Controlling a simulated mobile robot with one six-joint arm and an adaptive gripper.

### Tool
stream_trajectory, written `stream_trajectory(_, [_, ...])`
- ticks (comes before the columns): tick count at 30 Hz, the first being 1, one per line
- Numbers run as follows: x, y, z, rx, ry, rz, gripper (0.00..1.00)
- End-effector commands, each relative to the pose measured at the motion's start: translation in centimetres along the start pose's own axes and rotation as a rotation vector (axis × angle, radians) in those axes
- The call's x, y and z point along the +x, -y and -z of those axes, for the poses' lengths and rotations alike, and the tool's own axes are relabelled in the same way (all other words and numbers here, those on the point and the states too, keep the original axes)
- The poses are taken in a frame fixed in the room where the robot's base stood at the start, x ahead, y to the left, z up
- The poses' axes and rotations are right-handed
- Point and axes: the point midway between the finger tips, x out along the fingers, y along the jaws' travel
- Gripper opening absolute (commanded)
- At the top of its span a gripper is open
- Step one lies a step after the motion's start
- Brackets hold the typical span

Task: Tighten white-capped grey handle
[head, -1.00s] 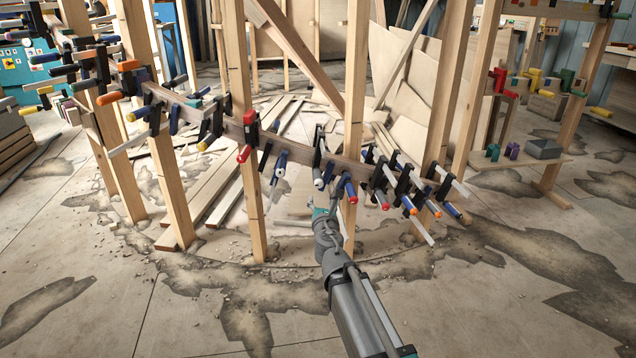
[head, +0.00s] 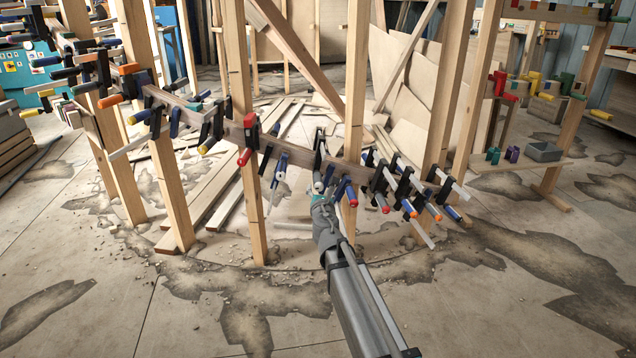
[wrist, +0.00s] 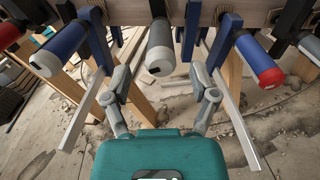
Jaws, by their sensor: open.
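The grey handle with a white cap (wrist: 160,55) is at the upper middle of the wrist view, its capped end facing me. It hangs from a clamp on the curved wooden stringer (wrist: 145,12). In the head view the handle (head: 318,184) is small, just above my gripper (head: 318,201). In the wrist view my gripper (wrist: 160,82) is open and empty. One finger is on each side, below and in front of the handle, with the handle's end centred between them. I cannot tell whether any finger touches it.
A blue handle with a white cap (wrist: 55,55) is on the left and a blue handle with a red cap (wrist: 258,62) on the right. Metal clamp bars (wrist: 236,118) slope down beside my fingers. Wooden posts (head: 355,100) stand close by. The floor in front is open.

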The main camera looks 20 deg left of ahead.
Motion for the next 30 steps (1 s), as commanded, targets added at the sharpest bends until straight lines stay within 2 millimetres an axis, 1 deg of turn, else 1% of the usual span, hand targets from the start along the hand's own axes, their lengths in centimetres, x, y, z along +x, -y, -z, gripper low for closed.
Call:
stream_trajectory(1, [1.2,0.0,0.0,0.000,0.000,0.001,0.75])
stream_trajectory(3, [2.3,0.0,0.0,0.000,0.000,0.001,0.75])
stream_trajectory(9, [4.6,0.0,0.0,0.000,0.000,0.001,0.75])
stream_trajectory(12, [5.3,0.1,0.0,0.000,0.000,0.001,0.75])
stream_trajectory(18, [5.9,0.1,0.0,0.000,0.000,0.000,0.75])
stream_trajectory(26, [5.9,0.1,0.0,0.000,0.000,0.000,0.75])
stream_trajectory(29, [5.9,0.1,0.0,0.000,0.000,0.000,0.58])
stream_trajectory(30, [5.9,0.1,0.0,0.000,0.000,0.000,0.51])
